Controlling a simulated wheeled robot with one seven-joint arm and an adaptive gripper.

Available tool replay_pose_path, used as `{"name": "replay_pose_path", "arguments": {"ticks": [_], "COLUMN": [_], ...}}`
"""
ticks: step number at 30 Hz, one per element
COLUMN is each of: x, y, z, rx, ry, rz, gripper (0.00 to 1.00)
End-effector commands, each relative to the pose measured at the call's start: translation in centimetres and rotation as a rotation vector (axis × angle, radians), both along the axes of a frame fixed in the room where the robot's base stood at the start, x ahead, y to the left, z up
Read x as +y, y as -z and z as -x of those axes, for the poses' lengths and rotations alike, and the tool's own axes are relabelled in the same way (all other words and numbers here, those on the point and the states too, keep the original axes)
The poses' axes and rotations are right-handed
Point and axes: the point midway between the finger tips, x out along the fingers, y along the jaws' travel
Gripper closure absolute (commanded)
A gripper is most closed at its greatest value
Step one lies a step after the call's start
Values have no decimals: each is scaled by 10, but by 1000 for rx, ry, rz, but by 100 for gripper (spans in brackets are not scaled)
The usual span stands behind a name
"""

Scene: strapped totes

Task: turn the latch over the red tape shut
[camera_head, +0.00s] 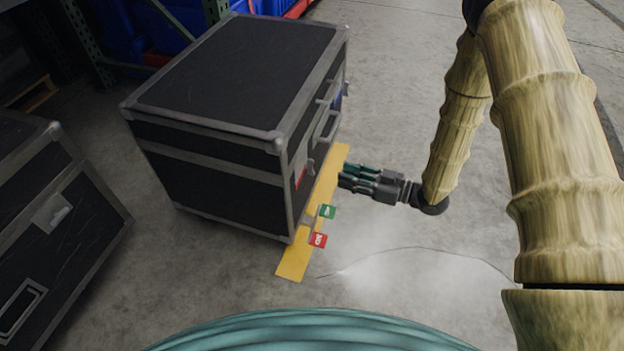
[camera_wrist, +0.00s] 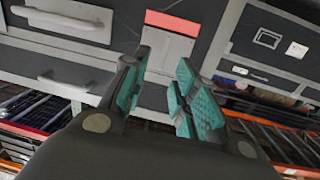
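The red tape (camera_head: 300,178) is on the right-hand face of a black case (camera_head: 215,180) with grey metal edges. It shows as a red strip in the wrist view (camera_wrist: 172,23), with a light grey plate (camera_wrist: 165,45) just below it. In the head view a small grey latch part (camera_head: 310,164) sits close to the tape; its exact angle is too small to tell. My gripper (camera_head: 346,181) points at this face, a little to the right of the tape. Its teal-padded fingers are apart in the wrist view (camera_wrist: 163,68). Nothing is clearly held between them.
A grey handle (camera_head: 327,126) and a blue patch (camera_head: 338,102) are farther along the same face. A yellow floor strip (camera_head: 292,262) with green (camera_head: 327,211) and red (camera_head: 318,240) markers runs beside the case. Another black case (camera_head: 60,225) stands left.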

Motion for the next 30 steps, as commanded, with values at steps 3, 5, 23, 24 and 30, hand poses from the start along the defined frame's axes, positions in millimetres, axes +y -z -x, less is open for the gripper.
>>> {"name": "replay_pose_path", "arguments": {"ticks": [3, 5, 23, 24, 30], "x": [0, 1, 61, 67, 91], "y": [5, 3, 2, 2, 1], "z": [-2, -3, -22, -24, -32], "rx": [-41, -53, -67, -67, -67], "ry": [-54, -73, -97, -96, -95], "rz": [-33, -44, -56, -56, -56], "gripper": [71, 71, 71, 71, 71]}}
